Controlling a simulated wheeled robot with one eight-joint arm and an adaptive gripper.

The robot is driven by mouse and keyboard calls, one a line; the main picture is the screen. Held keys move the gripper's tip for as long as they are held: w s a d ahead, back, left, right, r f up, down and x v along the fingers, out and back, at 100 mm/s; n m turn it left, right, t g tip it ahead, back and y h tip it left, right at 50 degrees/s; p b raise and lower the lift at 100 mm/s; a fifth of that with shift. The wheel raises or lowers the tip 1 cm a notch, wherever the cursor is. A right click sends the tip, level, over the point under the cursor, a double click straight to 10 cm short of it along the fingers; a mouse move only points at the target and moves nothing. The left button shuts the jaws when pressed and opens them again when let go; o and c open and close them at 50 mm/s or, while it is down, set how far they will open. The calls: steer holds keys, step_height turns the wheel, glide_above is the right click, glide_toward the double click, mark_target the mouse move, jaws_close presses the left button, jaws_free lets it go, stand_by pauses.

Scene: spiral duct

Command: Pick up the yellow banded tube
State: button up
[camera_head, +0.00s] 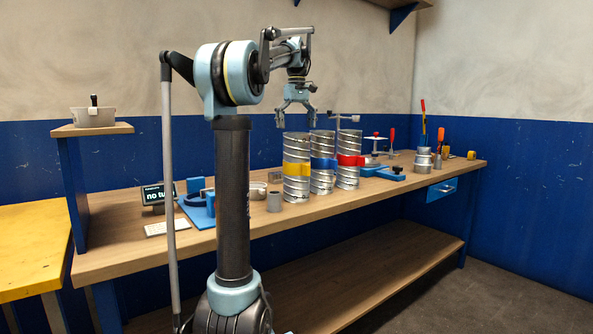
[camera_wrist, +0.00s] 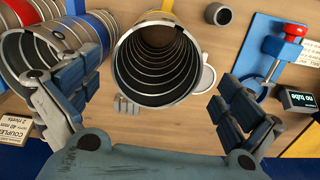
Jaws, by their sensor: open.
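The yellow banded tube (camera_head: 291,188) is a spiral metal duct standing upright on the bench, leftmost of three. Its yellow band (camera_head: 297,168) wraps its middle. My gripper (camera_head: 296,121) is open, pointing down just above this tube's top end. In the wrist view the tube's open mouth (camera_wrist: 155,65) lies between my spread fingers, with ribbed inner walls showing. My fingers are apart and hold nothing. Whether they reach below the rim cannot be told.
A blue banded tube (camera_head: 322,178) and a red banded tube (camera_head: 348,173) stand close on the right. A small grey cylinder (camera_head: 274,202) and a blue fixture (camera_head: 199,207) are on the left. A "no tube" display (camera_head: 157,194) stands farther left. The bench front (camera_head: 330,209) is clear.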

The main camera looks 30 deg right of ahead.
steer(key=shift+s+d+f, duration=0.1)
steer(key=shift+d+f, duration=0.05)
steer(key=shift+f, duration=2.15)
steer(key=shift+c, duration=0.2)
